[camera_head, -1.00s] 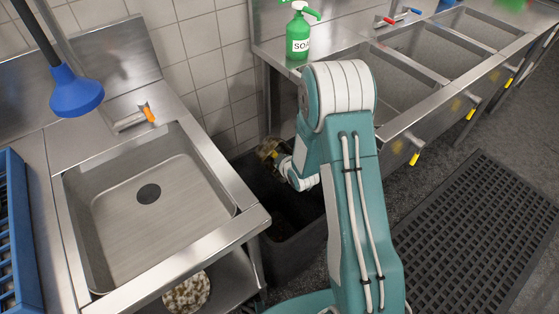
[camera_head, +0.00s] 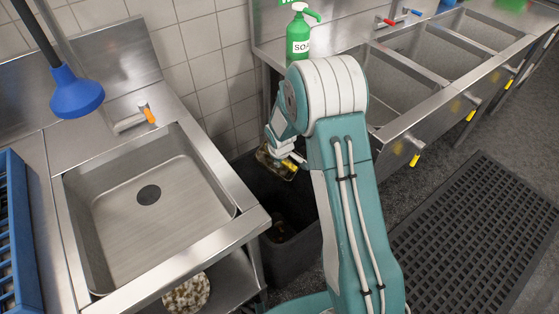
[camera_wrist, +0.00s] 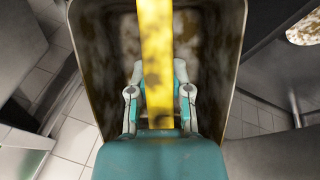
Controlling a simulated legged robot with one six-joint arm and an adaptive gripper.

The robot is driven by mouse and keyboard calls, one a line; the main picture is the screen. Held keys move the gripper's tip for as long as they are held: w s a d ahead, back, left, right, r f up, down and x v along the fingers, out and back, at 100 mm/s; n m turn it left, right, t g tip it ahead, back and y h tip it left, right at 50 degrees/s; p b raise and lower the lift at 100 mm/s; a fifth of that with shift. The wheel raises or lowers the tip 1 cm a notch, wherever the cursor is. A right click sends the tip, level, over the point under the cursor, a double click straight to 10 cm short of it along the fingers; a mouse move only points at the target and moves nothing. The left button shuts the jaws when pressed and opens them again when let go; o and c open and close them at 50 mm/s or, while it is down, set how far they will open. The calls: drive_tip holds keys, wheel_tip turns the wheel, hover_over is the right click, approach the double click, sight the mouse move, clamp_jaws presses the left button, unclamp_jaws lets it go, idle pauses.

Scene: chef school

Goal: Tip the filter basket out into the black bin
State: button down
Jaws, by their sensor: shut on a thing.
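The filter basket (camera_head: 276,163) is a small brown-stained container with a yellow handle (camera_wrist: 156,55). In the head view it is over the back part of the black bin (camera_head: 292,258). My gripper (camera_wrist: 158,82) is shut on the yellow handle, with a finger on each side of it. The wrist view looks into the basket (camera_wrist: 85,60), whose inner walls carry brown stains. The black bin stands on the floor between the two sink units, and something brownish (camera_head: 282,229) shows dimly inside it. My arm hides the bin's right side. I cannot tell the basket's exact tilt.
A steel sink (camera_head: 150,225) stands close on the left of the bin, with a stained round thing (camera_head: 187,293) on its lower shelf. A steel counter with several basins (camera_head: 445,55) and a green soap bottle (camera_head: 299,38) stands behind right. The tiled wall is close behind.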

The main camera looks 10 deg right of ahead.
drive_tip(key=g, duration=0.2)
drive_tip(key=g+h, duration=0.1)
drive_tip(key=shift+w+a+r+g, duration=0.1)
drive_tip(key=shift+w+r+g, duration=0.1)
drive_tip(key=shift+g, duration=0.2)
drive_tip(key=shift+r+n+g+h, duration=0.1)
drive_tip(key=shift+n+g+h, duration=0.2)
drive_tip(key=shift+g+h, duration=0.75)
